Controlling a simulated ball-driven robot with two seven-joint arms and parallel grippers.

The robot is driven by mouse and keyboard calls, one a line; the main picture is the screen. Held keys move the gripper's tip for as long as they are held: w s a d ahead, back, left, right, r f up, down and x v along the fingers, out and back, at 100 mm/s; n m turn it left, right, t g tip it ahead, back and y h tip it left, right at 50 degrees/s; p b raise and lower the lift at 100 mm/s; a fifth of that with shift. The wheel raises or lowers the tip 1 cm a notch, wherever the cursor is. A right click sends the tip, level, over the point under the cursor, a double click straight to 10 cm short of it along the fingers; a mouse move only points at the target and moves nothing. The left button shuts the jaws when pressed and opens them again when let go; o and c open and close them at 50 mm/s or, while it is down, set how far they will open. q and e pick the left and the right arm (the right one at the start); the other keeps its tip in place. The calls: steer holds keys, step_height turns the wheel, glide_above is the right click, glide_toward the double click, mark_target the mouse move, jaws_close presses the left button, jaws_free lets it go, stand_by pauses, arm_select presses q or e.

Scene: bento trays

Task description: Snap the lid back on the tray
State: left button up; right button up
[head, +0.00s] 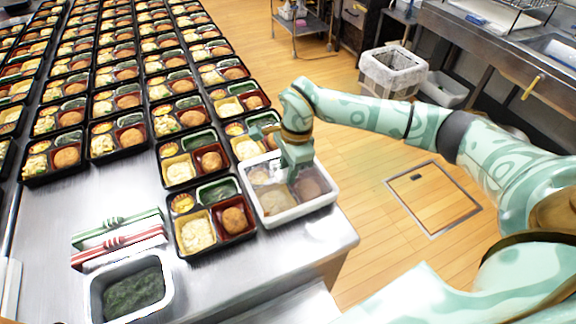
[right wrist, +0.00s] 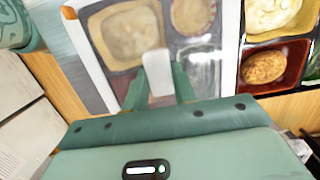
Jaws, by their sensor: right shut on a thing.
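The lid (head: 298,213) is clear with a pale rim and lies over a tray at the right edge of the steel table. Food compartments (head: 312,186) of that tray show blurred through it. My right gripper (head: 296,165) is above the lid, shut on its pale upright grip (right wrist: 157,68), which shows between the fingers in the right wrist view. The lid's pale rim (right wrist: 229,50) also shows there. Whether the rim is fully seated on the tray cannot be told. My left gripper is not in view.
An open black bento tray (head: 247,240) sits close left of the lid, with rows of similar trays behind. Tongs (head: 120,240) with green and red bands and a pale tub (head: 165,308) of dark greens stand at the front left. The wooden floor (head: 365,185) lies beyond the table's right edge.

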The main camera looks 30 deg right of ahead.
steer(key=shift+f, duration=0.3)
stand_by(0.6)
steer(key=o, duration=1.6)
steer(key=shift+o, duration=0.2)
steer(key=shift+r, duration=0.15)
